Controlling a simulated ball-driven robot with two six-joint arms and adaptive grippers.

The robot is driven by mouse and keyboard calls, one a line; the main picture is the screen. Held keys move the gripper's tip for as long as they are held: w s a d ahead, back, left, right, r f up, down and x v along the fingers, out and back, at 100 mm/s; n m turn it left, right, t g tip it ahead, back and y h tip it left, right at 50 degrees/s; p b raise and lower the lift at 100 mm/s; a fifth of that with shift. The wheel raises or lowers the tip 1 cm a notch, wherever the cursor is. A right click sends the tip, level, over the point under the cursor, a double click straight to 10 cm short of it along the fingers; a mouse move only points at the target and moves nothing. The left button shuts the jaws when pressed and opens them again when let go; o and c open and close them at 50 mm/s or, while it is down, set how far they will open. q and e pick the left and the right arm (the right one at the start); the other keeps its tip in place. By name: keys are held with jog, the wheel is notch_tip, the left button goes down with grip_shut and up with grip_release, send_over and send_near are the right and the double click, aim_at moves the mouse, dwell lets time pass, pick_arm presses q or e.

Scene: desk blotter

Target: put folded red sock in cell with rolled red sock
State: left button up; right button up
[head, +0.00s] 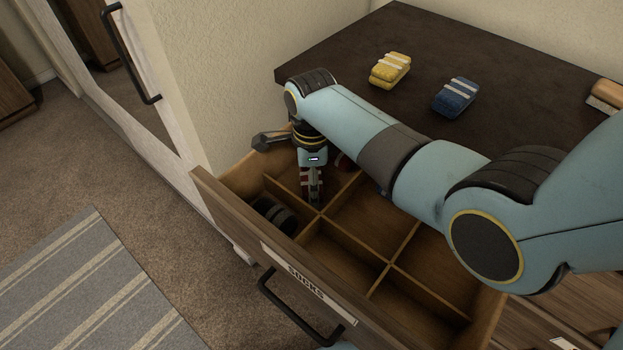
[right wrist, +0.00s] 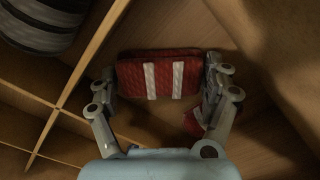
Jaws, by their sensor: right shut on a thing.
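The folded red sock (right wrist: 172,76) with white stripes is between the fingers of my right gripper (right wrist: 160,82), which is shut on it. In the head view my right gripper (head: 313,192) points down into the open drawer, and a bit of the striped red sock (head: 304,177) shows at its fingers. A dark red piece (head: 341,161) shows just right of the gripper in the drawer, mostly hidden by my arm. A small red piece (right wrist: 193,122) also shows below the held sock in the right wrist view; I cannot tell its full shape. My left gripper is not in view.
Wooden dividers (head: 345,242) split the drawer (head: 230,205), labelled SOCKS, into several cells. A black striped sock (head: 274,214) lies in the front left cell. A yellow folded sock (head: 390,70) and a blue one (head: 455,97) lie on the dark top (head: 440,40).

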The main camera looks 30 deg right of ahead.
jog(key=o, duration=0.8)
notch_tip(320, 180, up, 8)
jog(key=p, duration=0.2)
jog(key=shift+f+p, duration=0.2)
jog(key=shift+p, duration=0.1)
jog(key=shift+a, duration=0.1)
